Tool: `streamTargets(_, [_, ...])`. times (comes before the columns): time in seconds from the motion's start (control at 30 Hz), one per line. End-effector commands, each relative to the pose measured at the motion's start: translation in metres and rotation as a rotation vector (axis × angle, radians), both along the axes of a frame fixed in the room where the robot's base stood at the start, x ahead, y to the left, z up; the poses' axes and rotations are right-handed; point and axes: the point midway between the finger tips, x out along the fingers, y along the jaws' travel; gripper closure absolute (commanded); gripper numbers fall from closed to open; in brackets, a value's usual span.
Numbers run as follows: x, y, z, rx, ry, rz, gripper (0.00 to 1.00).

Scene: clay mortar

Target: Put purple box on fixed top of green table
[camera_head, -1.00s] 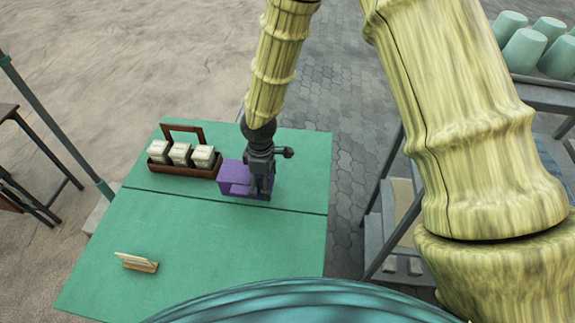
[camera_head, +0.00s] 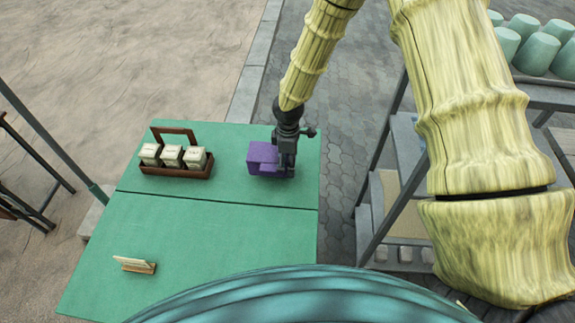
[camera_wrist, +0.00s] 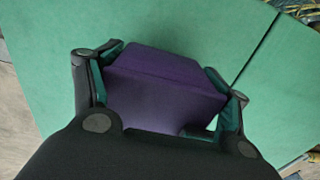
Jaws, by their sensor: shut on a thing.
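The purple box (camera_head: 264,158) is at the far right part of the green table (camera_head: 225,235), beyond the dark seam that crosses the top. My gripper (camera_head: 287,160) is shut on the purple box from its right side. In the wrist view, the fingers of my gripper (camera_wrist: 165,95) press on both sides of the purple box (camera_wrist: 165,85), with the green table top (camera_wrist: 190,25) below it. I cannot tell whether the box touches the table or is held just above it. The table's seam also runs at the right of the wrist view.
A brown wooden carrier (camera_head: 178,171) with three pale boxes stands left of the purple box, with a clear gap. A small card holder (camera_head: 136,265) sits on the near left of the table. A grey shelf (camera_head: 385,195) stands to the right, past a paved strip.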

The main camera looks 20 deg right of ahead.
Motion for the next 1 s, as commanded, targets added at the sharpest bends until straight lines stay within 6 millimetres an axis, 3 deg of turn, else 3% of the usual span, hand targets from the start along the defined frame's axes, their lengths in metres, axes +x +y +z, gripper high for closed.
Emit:
streamTargets(0.23, [-0.001,0.001,-0.026,-0.001,0.003,0.002,0.95])
streamTargets(0.6, [-0.001,0.001,-0.031,-0.001,0.001,0.001,0.95])
streamTargets(0.63, [-0.001,0.001,-0.031,-0.001,0.001,0.001,0.22])
streamTargets(0.73, [-0.001,0.001,-0.031,-0.001,0.001,0.001,0.04])
streamTargets(0.77, [-0.002,0.001,-0.031,-0.001,0.001,0.001,0.02])
streamTargets(1.0, [-0.002,0.001,-0.029,-0.001,0.004,0.001,0.02])
